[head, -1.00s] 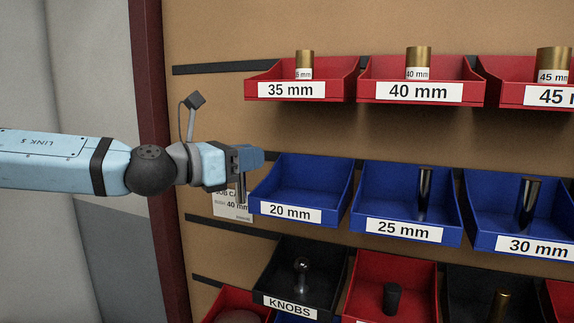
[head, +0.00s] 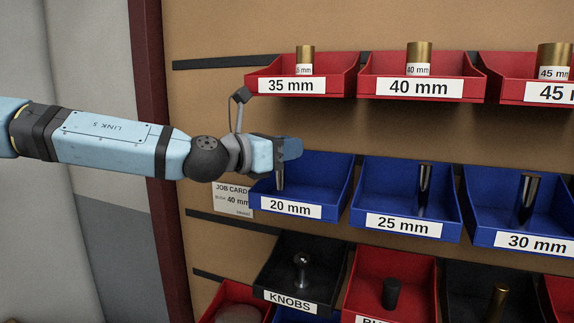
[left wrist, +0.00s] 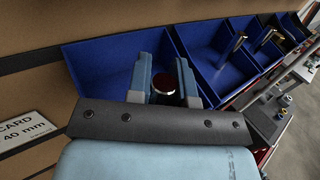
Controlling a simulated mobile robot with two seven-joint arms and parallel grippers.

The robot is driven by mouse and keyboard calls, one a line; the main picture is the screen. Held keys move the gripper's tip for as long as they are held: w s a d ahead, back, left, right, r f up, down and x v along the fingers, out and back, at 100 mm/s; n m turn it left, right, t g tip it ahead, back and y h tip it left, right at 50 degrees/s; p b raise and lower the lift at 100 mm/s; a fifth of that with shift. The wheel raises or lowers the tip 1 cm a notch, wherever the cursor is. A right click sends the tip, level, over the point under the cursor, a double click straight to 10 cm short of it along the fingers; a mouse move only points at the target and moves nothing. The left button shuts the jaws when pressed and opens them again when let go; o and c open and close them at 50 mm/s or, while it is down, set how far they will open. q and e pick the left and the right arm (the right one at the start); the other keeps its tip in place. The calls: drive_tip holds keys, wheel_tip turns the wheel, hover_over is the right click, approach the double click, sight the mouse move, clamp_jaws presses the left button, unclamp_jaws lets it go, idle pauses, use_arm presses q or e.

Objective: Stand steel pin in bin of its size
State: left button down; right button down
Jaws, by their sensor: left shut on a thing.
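My left gripper (head: 282,152) is shut on a steel pin (head: 280,178), which hangs upright below the fingers. The gripper is over the left part of the blue 20 mm bin (head: 335,192), and the pin shows in front of that bin's left inside. In the left wrist view the pin's round dark end (left wrist: 163,84) sits between the two blue fingers. I cannot tell whether the pin's lower end touches the bin floor. No other pin shows in the 20 mm bin. The blue 25 mm bin (head: 385,195) and blue 30 mm bin (head: 490,200) each hold an upright steel pin. My right gripper is not in view.
Red bins with brass bushes, such as the 35 mm bin (head: 335,80), hang above. Below are the black knobs bin (head: 270,275) and a red bin (head: 365,275). A job card (head: 231,200) reading 40 mm is on the board at left.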

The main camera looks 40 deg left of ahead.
sight(280, 175)
use_arm(q)
wheel_tip(280, 175, down, 3)
drive_tip(key=shift+r, duration=0.1)
drive_tip(key=shift+a+f, duration=0.1)
drive_tip(key=shift+f, duration=0.25)
drive_tip(key=shift+f, duration=0.25)
drive_tip(key=c, duration=1)
unclamp_jaws()
drive_tip(key=shift+r, duration=0.1)
drive_tip(key=shift+r, duration=0.1)
